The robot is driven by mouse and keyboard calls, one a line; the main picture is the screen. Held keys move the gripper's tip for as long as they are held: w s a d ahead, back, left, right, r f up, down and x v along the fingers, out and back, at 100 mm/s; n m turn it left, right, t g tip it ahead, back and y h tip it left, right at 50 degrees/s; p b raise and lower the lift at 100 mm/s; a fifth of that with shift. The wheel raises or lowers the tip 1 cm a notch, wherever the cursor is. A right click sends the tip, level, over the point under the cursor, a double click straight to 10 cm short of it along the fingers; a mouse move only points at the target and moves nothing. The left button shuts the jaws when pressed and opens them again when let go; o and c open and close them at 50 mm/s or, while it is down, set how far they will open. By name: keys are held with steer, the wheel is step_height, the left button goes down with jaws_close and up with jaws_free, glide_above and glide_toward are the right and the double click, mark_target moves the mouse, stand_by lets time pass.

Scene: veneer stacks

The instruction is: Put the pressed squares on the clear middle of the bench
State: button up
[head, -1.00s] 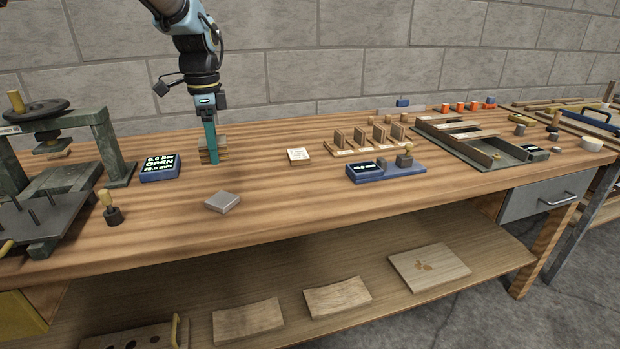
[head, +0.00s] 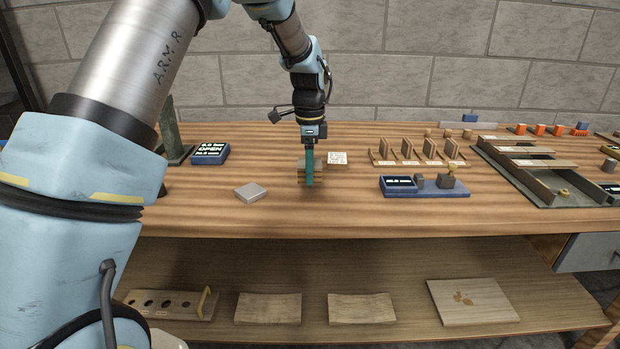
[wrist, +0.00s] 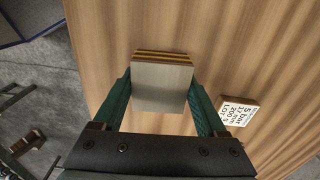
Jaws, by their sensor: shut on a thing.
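My gripper (head: 310,181) is shut on a small stack of pressed squares (wrist: 163,84), with one finger on each side of it. In the wrist view the stack has a flat grey plate-like top and a layered edge of yellow and dark bands. In the head view the near finger hides the middle of the stack. It is low over the middle of the bench (head: 345,213); I cannot tell whether it touches the wood.
A white label card (head: 337,158) lies close to the right of the stack. A loose grey plate (head: 251,192) lies to its left, and a blue display box (head: 210,153) farther left. A blue instrument base (head: 425,188) and a slotted wooden rack (head: 420,158) stand right. The bench front is clear.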

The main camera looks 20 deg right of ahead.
steer(key=shift+f+p, duration=0.35)
steer(key=shift+f, duration=1.5)
steer(key=shift+f, duration=0.2)
steer(key=o, duration=1.2)
steer(key=shift+o, duration=0.2)
steer(key=shift+r, duration=0.15)
